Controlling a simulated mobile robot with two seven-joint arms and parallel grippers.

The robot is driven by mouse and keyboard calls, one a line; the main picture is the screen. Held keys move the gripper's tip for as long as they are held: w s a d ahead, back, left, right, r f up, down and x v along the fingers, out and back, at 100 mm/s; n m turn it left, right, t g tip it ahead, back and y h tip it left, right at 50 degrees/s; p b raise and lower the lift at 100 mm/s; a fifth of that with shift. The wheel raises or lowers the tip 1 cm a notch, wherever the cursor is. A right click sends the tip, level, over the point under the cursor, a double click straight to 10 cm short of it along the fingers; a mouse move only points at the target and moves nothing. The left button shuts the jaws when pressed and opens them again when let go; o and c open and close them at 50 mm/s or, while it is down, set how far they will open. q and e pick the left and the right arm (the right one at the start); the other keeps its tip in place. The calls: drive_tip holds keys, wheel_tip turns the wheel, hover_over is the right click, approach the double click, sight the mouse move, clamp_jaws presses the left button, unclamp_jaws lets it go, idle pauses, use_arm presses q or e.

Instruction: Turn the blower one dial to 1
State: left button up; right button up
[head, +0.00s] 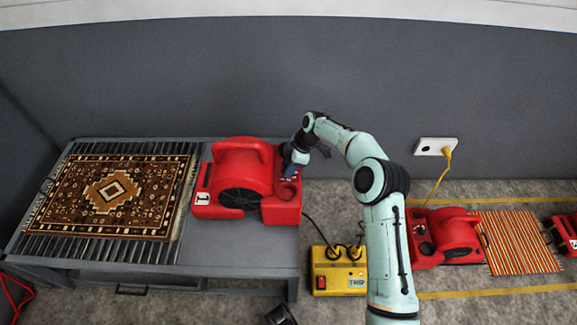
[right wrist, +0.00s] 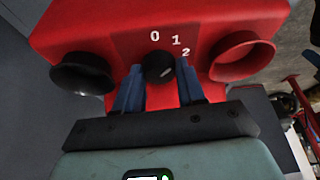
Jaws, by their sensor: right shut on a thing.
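The red blower one (head: 240,172), with a "1" label on its side, stands on the right part of the grey table. My right gripper (head: 291,167) reaches down to the blower's right end. In the right wrist view its two blue fingers are on either side of the black dial (right wrist: 160,67) and shut on it. The marks 0, 1 and 2 (right wrist: 176,41) are printed around the dial's far side. Where the dial points cannot be made out. My left gripper is not in view.
A patterned rug (head: 110,195) lies on the slatted left part of the table (head: 240,250). A yellow power box (head: 338,270) with plugged cords sits on the floor. Another red blower (head: 445,238) and a striped rug (head: 520,242) are at right. In the wrist view, a black knob (right wrist: 82,73) and a red round opening (right wrist: 242,56) flank the dial.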

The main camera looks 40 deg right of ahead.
idle(0.4)
drive_tip(key=o, duration=0.8)
drive_tip(key=shift+c, duration=0.2)
use_arm(q)
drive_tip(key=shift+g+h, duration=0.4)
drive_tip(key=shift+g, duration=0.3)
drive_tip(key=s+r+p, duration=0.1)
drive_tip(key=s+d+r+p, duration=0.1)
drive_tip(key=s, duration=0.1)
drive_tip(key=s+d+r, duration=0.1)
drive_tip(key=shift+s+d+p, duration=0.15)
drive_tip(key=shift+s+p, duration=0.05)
drive_tip(key=shift+p, duration=0.2)
use_arm(e)
drive_tip(key=v, duration=1.3)
drive_tip(key=shift+r, duration=0.2)
